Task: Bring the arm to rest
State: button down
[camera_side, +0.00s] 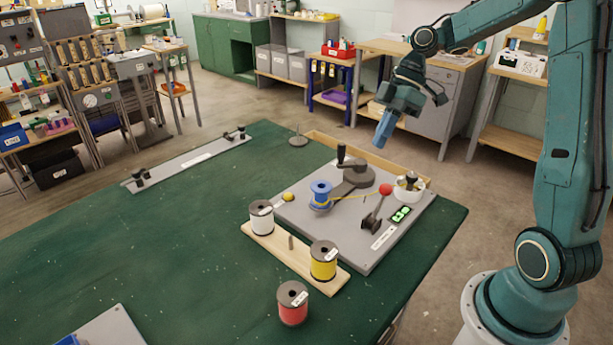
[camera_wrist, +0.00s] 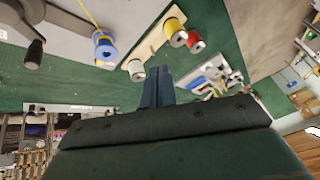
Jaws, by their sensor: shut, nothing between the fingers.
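My gripper (camera_side: 383,130) hangs in the air above the back edge of the green table, higher than the winding device. Its blue fingers are shut and empty, and nothing touches them. In the wrist view the shut fingers (camera_wrist: 156,88) point away over the green table top. My arm is bent, with the forearm reaching left from the upright link. The floor end of the base is partly cut off.
A grey winder plate (camera_side: 346,248) holds a crank (camera_side: 351,172), a blue spool (camera_side: 320,195) with yellow thread and a red-knobbed lever (camera_side: 378,207). White (camera_side: 262,217) and yellow (camera_side: 323,261) spools stand on a wooden rack (camera_side: 270,245); a red spool (camera_side: 292,305) stands on the table (camera_side: 130,240).

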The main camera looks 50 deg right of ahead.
jog(key=s+a+r+m+t+h, duration=0.1)
jog(key=s+a+r+m+h, duration=0.2)
jog(key=s+a+r+m, duration=0.4)
jog(key=s+a+f+m+t+h, duration=0.1)
jog(key=s+a+m+t+h, duration=0.1)
jog(key=s, duration=0.8)
jog(key=shift+s+a+m+t+h, duration=0.3)
jog(key=shift+m+t+h, duration=0.2)
jog(key=shift+m+t, duration=0.45)
jog(key=shift+w, duration=0.1)
